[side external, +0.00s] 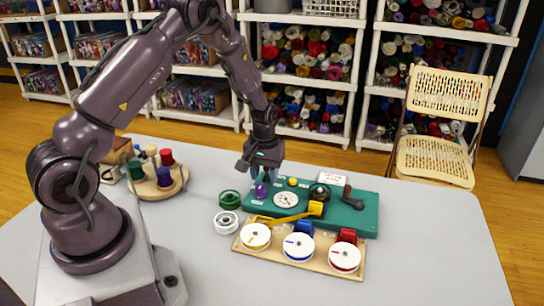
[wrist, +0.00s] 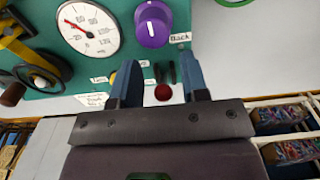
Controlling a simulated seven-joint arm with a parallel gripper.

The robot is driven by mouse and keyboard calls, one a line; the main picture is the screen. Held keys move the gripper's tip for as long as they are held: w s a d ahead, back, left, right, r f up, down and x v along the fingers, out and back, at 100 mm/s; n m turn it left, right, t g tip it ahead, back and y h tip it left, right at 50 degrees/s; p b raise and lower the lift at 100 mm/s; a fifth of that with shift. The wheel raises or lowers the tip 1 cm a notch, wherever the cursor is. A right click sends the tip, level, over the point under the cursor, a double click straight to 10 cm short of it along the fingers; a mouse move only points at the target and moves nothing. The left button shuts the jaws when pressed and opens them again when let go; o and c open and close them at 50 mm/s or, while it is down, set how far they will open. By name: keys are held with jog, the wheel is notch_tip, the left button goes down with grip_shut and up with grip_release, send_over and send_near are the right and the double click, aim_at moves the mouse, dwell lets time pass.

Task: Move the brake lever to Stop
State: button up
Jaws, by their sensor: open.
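The green control board (side external: 345,221) lies on the table. A dark lever-like handle (side external: 352,197) stands at its right end; I cannot read whether it is the brake lever, and no Stop label is legible. My gripper (side external: 265,178) is open and empty above the board's back left part. In the wrist view, its blue fingers (wrist: 159,80) stand apart over the board's edge, with a small red knob (wrist: 163,92) and short dark upright parts between them. A purple knob (wrist: 152,24), near a label reading Back, lies just beyond the fingertips; it also shows in the side view (side external: 261,191).
A wooden rack (side external: 298,262) with white-topped spools stands in front. The table's right side is clear.

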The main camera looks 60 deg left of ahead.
notch_tip(320, 180, up, 8)
jog(key=shift+f, duration=0.2)
dwell(0.4)
jog(key=s+d+r+m+t, duration=0.2)
jog(key=s+d+r+m, duration=0.2)
jog(key=s+d+r, duration=0.4)
jog(key=s+d+r+m+t, duration=0.3)
jog(key=s+d+r, duration=0.5)
jog(key=s+r, duration=0.3)
notch_tip(320, 180, up, 2)
jog(key=shift+r+m, duration=0.25)
jog(key=shift+m, duration=0.65)
